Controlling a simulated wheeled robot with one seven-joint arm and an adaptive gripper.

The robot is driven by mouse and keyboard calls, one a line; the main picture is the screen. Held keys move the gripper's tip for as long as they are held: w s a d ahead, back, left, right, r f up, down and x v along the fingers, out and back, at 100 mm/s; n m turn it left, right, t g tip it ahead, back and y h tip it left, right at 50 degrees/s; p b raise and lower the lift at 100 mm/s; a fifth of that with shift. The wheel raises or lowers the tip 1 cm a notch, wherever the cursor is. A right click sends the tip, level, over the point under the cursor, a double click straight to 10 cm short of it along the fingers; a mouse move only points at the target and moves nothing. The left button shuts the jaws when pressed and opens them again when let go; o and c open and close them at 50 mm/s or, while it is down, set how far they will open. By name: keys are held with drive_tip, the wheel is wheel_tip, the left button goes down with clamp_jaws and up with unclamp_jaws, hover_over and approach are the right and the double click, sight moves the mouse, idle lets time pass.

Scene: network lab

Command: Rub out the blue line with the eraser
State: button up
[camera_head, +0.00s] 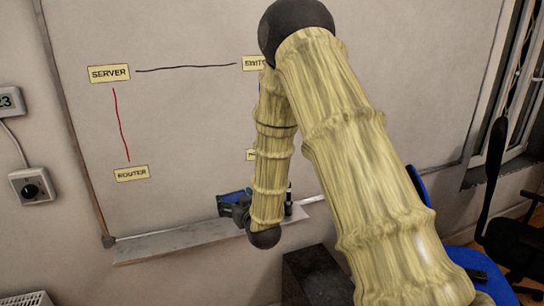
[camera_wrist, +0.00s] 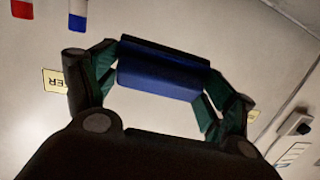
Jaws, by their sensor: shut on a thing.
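My gripper (camera_head: 241,208) is low in front of the whiteboard, just above its ledge, partly covered by my arm. It is shut on the blue eraser (camera_head: 230,197). In the wrist view the eraser (camera_wrist: 160,77), a blue block with a dark layer along one side, lies across between the fingers of my gripper (camera_wrist: 160,82). I cannot tell whether the eraser touches the board. The whiteboard (camera_head: 180,125) shows a black line (camera_head: 185,68) and a red line (camera_head: 121,125).
Labels on the board read SERVER (camera_head: 109,73) and ROUTER (camera_head: 131,173); two more are partly covered by my arm. A ledge (camera_head: 170,241) runs below the board. A red-ended marker (camera_wrist: 22,9) and a blue-ended marker (camera_wrist: 78,14) show in the wrist view. A blue chair (camera_head: 420,185) stands right.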

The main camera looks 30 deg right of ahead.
drive_tip(key=s+d+r+m+t+h, duration=0.1)
drive_tip(key=s+d+r+t+h, duration=0.15)
drive_tip(key=d+r+t, duration=0.75)
drive_tip(key=w+d+r+g, duration=0.3)
drive_tip(key=w+d+g, duration=0.1)
drive_tip(key=w, duration=0.2)
drive_tip(key=shift+w+d+r, duration=0.3)
drive_tip(key=shift+w+d+h+b, duration=0.2)
drive_tip(key=shift+w+h+b, duration=0.1)
drive_tip(key=shift+w, duration=0.65)
idle(0.6)
drive_tip(key=shift+s+r+p, duration=0.15)
drive_tip(key=shift+r+p, duration=0.4)
drive_tip(key=shift+r, duration=1.45)
wheel_tip(320, 180, up, 15)
drive_tip(key=p, duration=0.3)
idle(0.9)
